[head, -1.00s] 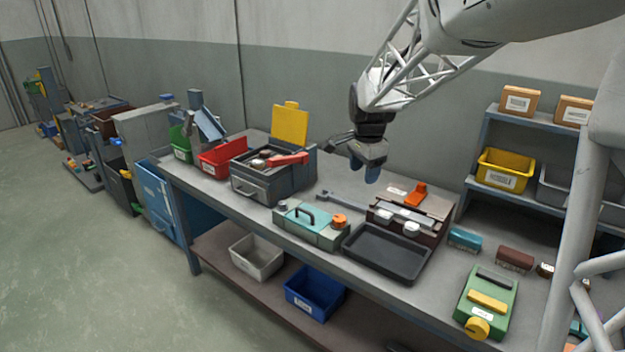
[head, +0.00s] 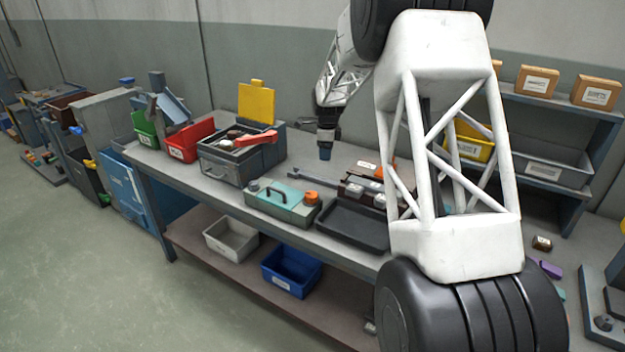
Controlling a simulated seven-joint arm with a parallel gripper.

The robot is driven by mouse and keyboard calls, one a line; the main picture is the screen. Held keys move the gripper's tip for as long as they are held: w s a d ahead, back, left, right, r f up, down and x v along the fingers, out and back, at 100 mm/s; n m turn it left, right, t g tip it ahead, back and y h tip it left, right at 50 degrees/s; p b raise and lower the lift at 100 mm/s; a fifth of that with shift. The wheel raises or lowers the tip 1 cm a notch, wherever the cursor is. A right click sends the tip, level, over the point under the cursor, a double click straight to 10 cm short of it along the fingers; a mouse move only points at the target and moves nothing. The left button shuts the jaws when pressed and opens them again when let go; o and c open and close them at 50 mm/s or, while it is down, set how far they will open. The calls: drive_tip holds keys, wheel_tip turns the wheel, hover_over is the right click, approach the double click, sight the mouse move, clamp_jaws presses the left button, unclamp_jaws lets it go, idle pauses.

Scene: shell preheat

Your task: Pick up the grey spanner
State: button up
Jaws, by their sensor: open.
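The grey spanner (head: 313,178) lies on the grey workbench, behind the teal-lidded case and left of the dark fixture. Its open-jawed end points left, and its right end runs up to the fixture.
The teal case (head: 284,203) and a black tray (head: 350,228) stand in front of the spanner. A grey toolbox (head: 226,164) with a raised yellow lid stands to the left. The dark fixture (head: 362,190) stands to the right. My arm link hides much of the bench's right side.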

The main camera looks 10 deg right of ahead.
sight(326, 180)
drive_tip(key=w+d+f+m, duration=0.1)
drive_tip(key=w+f, duration=0.2)
drive_tip(key=w+f+m, duration=0.1)
drive_tip(key=w+f, duration=0.1)
drive_tip(key=f, duration=0.2)
drive_tip(key=w+d+f+m, duration=0.1)
drive_tip(key=w+f+m, duration=0.1)
drive_tip(key=w+f, duration=0.1)
drive_tip(key=shift+w+d+f, duration=0.2)
drive_tip(key=shift+w+d, duration=0.15)
drive_tip(key=shift+f, duration=0.1)
drive_tip(key=shift+f, duration=1.15)
drive_tip(key=shift+f, duration=0.15)
drive_tip(key=shift+f, duration=2.45)
clamp_jaws()
